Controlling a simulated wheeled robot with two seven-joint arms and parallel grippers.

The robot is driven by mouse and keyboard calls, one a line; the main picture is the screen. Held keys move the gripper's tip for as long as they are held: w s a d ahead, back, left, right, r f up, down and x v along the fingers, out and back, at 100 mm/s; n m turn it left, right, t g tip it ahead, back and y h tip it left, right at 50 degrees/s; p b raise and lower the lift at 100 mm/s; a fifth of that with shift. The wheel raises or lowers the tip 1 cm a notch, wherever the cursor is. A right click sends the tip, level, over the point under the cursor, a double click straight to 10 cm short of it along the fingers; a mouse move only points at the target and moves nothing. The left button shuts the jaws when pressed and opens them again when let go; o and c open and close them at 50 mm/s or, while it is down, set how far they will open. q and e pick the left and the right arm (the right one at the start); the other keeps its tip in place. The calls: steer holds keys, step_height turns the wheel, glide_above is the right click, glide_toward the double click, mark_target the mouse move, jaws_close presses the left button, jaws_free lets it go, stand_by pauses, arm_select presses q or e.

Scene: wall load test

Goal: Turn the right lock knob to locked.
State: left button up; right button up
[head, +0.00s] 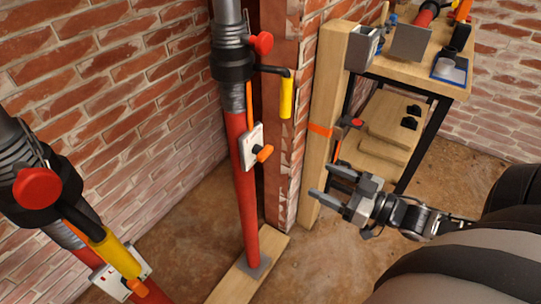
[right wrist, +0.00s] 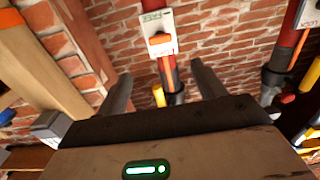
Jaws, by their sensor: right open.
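The right lock knob (head: 264,153) is orange and sits on a white plate (head: 246,140) on the right red prop (head: 243,195). In the right wrist view the knob (right wrist: 159,44) points along the prop, over its plate (right wrist: 147,22), which bears small green lettering too blurred to read surely. My right gripper (head: 320,179) is open and empty, to the right of the knob and apart from it. In the right wrist view the knob lies beyond and between its fingers (right wrist: 162,88). My left gripper is not in view.
A left prop has its own orange knob (head: 137,287), a red knob (head: 37,188) and a yellow handle (head: 118,254). The right prop also carries a yellow handle (head: 286,98) and red knob (head: 262,43). A wooden post (head: 323,110) and workbench (head: 431,83) stand right.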

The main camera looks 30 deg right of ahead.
mark_target(268, 155)
steer(key=b+x, duration=0.1)
steer(key=x, duration=1.4)
steer(key=shift+w+a, duration=0.15)
steer(key=shift+w, duration=0.05)
steer(key=c, duration=1)
